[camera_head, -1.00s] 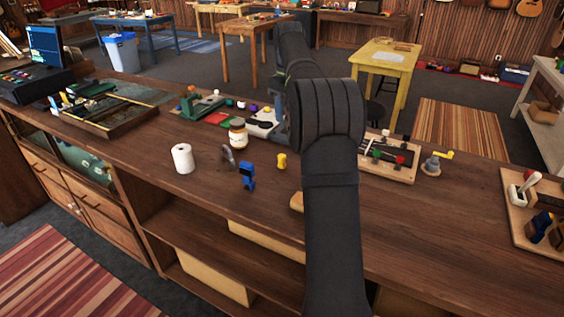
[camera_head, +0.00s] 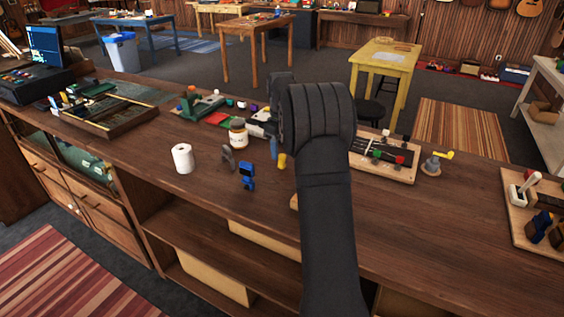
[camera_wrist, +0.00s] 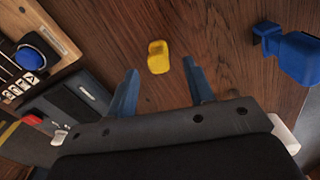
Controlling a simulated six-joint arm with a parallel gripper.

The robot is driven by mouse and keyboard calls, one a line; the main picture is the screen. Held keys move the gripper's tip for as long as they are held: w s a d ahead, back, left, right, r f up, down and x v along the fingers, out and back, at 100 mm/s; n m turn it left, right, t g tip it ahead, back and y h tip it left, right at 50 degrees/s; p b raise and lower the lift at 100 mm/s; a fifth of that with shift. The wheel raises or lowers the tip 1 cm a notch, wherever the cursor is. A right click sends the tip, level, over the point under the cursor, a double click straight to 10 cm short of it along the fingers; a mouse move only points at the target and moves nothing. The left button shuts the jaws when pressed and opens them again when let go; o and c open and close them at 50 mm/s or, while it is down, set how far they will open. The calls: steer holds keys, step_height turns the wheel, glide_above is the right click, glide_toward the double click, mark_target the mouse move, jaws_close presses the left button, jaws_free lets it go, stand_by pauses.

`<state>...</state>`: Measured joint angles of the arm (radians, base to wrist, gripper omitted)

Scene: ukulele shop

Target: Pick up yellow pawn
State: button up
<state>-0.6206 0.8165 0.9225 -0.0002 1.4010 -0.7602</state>
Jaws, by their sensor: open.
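The yellow pawn (camera_head: 282,161) is on the wooden counter, partly hidden by my gripper in the head view. In the wrist view the yellow pawn (camera_wrist: 158,57) lies just beyond the fingertips, between their lines, apart from both. My gripper (camera_wrist: 160,76) has two blue fingers spread wide with nothing between them. In the head view my gripper (camera_head: 274,149) shows as a blue finger beside the pawn, the rest hidden behind my arm.
A blue clamp-like object (camera_head: 247,176) is close to the pawn, also in the wrist view (camera_wrist: 289,52). A grey object (camera_head: 228,157), a white roll (camera_head: 183,158) and a jar (camera_head: 238,133) stand to the left. A wooden board with parts (camera_head: 386,160) is at right.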

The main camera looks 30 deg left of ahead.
mark_target(282, 161)
step_height(282, 161, down, 4)
steer(key=shift+d+f, duration=0.15)
steer(key=shift+f, duration=0.05)
steer(key=c, duration=1)
steer(key=shift+r, duration=0.1)
steer(key=shift+c, duration=0.2)
